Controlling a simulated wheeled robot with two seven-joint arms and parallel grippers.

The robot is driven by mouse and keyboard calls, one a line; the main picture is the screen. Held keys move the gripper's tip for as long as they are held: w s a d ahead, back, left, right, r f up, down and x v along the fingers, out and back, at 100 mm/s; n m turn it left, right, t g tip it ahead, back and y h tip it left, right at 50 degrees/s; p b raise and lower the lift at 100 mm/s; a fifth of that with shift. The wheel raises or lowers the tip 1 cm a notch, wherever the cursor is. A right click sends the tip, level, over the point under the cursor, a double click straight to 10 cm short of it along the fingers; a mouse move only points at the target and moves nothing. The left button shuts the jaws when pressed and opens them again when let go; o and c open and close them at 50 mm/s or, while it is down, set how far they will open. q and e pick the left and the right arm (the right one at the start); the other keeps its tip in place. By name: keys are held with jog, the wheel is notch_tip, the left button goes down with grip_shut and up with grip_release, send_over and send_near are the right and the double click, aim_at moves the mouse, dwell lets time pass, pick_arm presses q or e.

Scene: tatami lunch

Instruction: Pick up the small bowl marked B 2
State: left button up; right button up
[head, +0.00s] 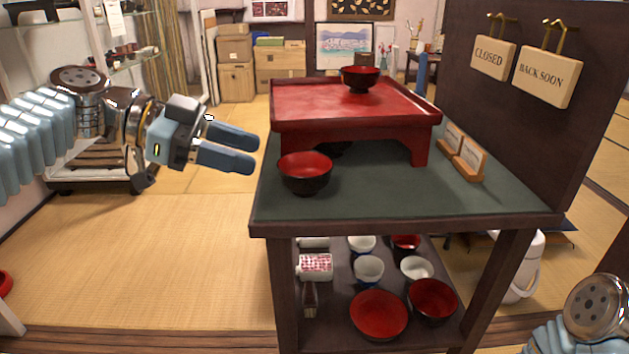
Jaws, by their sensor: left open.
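No B 2 mark is readable on any bowl, so I cannot tell which one is meant. A bowl, red inside and black outside (305,178), stands upright near the left edge of the table top. A smaller bowl of the same colours (360,80) stands on the raised red tray table (345,100). My left gripper (256,153) is open and empty. In the picture its fingertips are just left of the red tray table and above and left of the nearer bowl, apart from it. My right gripper is out of view; only part of that arm shows at lower right.
Two small card stands (467,168) are at the right, beside a dark panel (520,120) with hanging signs.

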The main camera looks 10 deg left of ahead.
pick_arm(q)
send_near(319, 179)
jog(key=x, duration=0.3)
jog(key=shift+r, duration=0.25)
jog(key=x, duration=0.5)
jog(key=shift+w+a+f, duration=0.1)
jog(key=shift+w+f, duration=0.2)
jog(key=shift+f, duration=0.15)
jog(key=shift+c, duration=0.4)
grip_shut()
